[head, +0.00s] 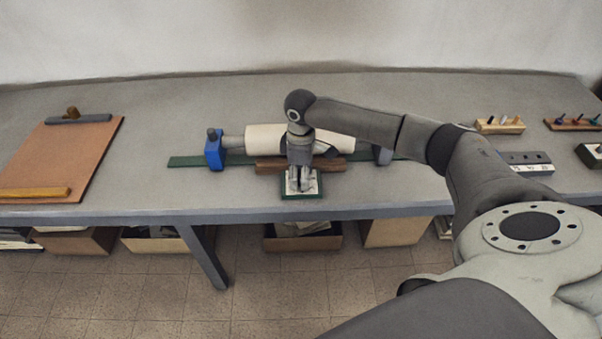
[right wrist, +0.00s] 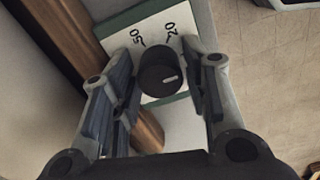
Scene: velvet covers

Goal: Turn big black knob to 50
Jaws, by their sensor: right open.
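The big black knob (right wrist: 158,73) stands on a white dial plate (right wrist: 150,20) with a green border. The numbers 50 and 20 show on the plate, near the knob's far side in the right wrist view. A short white mark on the knob lies toward its right side, not toward the 50. My right gripper (right wrist: 158,66) is open, with one finger on each side of the knob; I cannot tell whether either touches it. In the head view, my right gripper (head: 300,182) points down over the dial plate (head: 316,190) and hides the knob. My left gripper is not in view.
A lathe-like device with a blue end (head: 214,150) and a pale cylinder (head: 264,138) stands just behind the plate. A brown wooden bar (head: 270,167) lies between them. A brown board (head: 62,155) lies at left, a peg block (head: 500,125) at right. The table between board and device is clear.

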